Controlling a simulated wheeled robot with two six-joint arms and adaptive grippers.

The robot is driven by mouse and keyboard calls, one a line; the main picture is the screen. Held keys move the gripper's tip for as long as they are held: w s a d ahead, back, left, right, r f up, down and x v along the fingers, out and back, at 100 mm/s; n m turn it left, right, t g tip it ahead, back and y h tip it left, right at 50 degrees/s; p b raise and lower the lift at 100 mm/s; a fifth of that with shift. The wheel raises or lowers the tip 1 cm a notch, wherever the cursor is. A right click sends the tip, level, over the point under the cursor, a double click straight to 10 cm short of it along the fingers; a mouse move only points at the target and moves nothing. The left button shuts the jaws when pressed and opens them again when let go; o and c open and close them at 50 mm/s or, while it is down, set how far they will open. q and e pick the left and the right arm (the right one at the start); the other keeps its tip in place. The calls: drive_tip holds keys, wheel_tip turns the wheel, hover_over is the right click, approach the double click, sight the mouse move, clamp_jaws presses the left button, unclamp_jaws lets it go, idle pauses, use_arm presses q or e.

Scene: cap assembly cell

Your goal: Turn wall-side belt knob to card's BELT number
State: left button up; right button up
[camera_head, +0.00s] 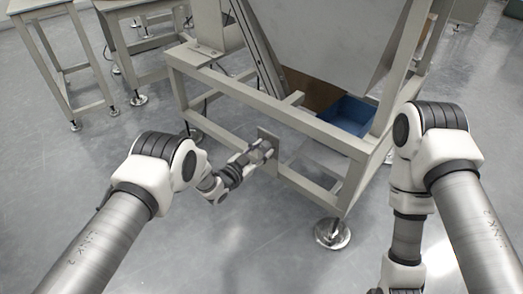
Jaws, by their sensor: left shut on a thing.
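My left gripper (261,153) reaches to a small grey plate (268,135) on the lower rail of the machine frame. It is shut on the belt knob at the plate; its fingers hide the knob, so no pointer or number can be read. No card with a BELT number can be made out. My right arm hangs down at the right, and its gripper is not in view below the picture edge.
The beige machine frame (225,85) stands ahead, with a levelling foot (332,233) on the floor. A blue bin (347,114) and a brown box (312,92) sit inside it. Tables (60,10) stand at the upper left. The grey floor between my arms is clear.

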use_arm(q)
drive_tip(key=shift+m, duration=0.4)
drive_tip(key=m, duration=0.2)
drive_tip(key=shift+r+m, duration=0.1)
drive_tip(key=shift+m, duration=0.3)
drive_tip(key=m+p, duration=0.1)
drive_tip(key=m, duration=1.1)
drive_tip(key=shift+m, duration=0.3)
drive_tip(key=o, duration=1.1)
drive_tip(key=shift+o, duration=0.2)
